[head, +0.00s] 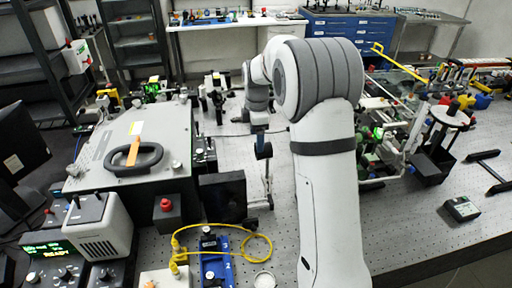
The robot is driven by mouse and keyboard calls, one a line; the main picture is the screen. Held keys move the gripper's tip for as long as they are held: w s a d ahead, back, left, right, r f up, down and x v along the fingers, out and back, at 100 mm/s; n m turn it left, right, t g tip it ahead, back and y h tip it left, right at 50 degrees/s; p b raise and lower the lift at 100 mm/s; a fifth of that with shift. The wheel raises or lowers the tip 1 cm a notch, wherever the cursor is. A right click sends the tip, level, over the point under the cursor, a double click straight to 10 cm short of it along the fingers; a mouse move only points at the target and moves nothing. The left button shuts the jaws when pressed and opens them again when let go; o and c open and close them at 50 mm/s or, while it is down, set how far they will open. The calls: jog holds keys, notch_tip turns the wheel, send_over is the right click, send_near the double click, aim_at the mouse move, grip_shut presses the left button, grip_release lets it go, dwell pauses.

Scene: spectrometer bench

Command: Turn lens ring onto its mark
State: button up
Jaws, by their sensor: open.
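My gripper (263,150) is at the end of my arm, small and dark, pointing down over the perforated bench top. Its jaws are open, and I see nothing held in them. A slim upright post (268,182) stands just below it in the picture; I cannot tell whether they touch. Dark optical mounts on posts (217,97) stand farther back to the left of my arm. I cannot make out which part is the lens ring, nor its mark. My arm hides part of the bench on the right.
A large grey box with a black handle (131,158) fills the left of the bench. A black block (223,196) stands left of my gripper. A yellow cable (266,247) loops by a blue base (215,268) in front. Crowded optics (395,130) stand right of my arm.

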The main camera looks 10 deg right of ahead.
notch_tip(320, 180, down, 6)
jog(key=shift+f+p, duration=0.1)
jog(key=shift+p, duration=0.45)
jog(key=shift+c, duration=0.2)
jog(key=c, duration=0.9)
jog(key=shift+c, duration=0.2)
